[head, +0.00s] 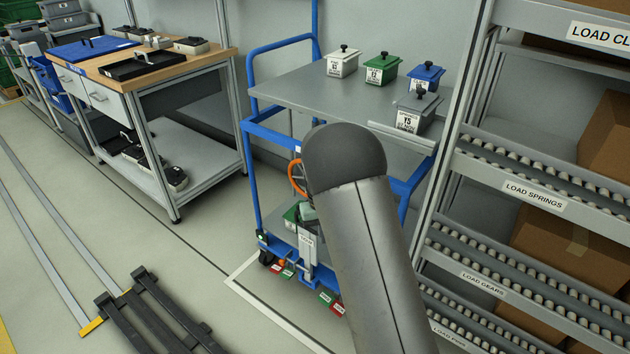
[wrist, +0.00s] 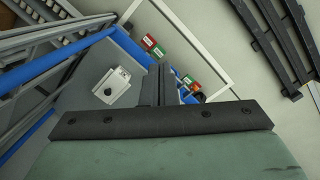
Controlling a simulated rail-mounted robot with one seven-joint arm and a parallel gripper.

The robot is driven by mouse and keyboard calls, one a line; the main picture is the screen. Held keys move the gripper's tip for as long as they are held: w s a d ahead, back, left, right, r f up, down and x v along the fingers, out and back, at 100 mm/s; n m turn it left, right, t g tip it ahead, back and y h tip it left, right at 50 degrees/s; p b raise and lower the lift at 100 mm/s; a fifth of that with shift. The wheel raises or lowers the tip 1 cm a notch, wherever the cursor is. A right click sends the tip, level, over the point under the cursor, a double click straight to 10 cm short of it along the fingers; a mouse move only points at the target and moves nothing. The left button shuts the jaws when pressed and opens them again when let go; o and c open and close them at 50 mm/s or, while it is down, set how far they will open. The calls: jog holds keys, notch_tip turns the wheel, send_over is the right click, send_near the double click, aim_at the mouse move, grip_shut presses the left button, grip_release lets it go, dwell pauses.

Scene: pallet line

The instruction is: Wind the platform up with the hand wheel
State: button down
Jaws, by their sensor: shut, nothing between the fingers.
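The platform (head: 300,88) is the grey top of a blue-framed cart in the head view, level and bearing several small lidded boxes. An orange ring (head: 297,177), apparently the rim of the hand wheel, shows below it at the left edge of my arm; the rest is hidden behind the arm. My gripper (wrist: 158,70) is shut and empty in the wrist view, its two dark fingers together. In the head view the fingers are hidden. The wheel cannot be made out in the wrist view, so I cannot tell whether the fingers touch it.
A grey box with a black knob (wrist: 117,84) shows left of the fingers in the wrist view. Red and green tags (head: 325,297) hang low on the cart. A roller rack (head: 535,195) stands close on the right, a workbench (head: 140,70) on the left.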

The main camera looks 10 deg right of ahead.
jog(key=w+d+r+m+t+y+p, duration=0.45)
jog(key=w+r+m, duration=0.4)
jog(key=r, duration=0.35)
jog(key=w+a+f, duration=0.2)
jog(key=w+f, duration=0.1)
jog(key=f, duration=0.2)
jog(key=w+a+f+m, duration=0.1)
jog(key=w+a+f, duration=0.1)
jog(key=f, duration=0.4)
jog(key=shift+w+a+f+t+b, duration=0.15)
jog(key=shift+w+a+t+b, duration=0.2)
jog(key=shift+w+a+b, duration=0.05)
jog(key=shift+y, duration=0.25)
jog(key=b, duration=0.2)
jog(key=f+b, duration=0.1)
jog(key=b, duration=0.1)
jog(key=shift+w+a+t, duration=0.15)
jog(key=shift+a+t, duration=0.15)
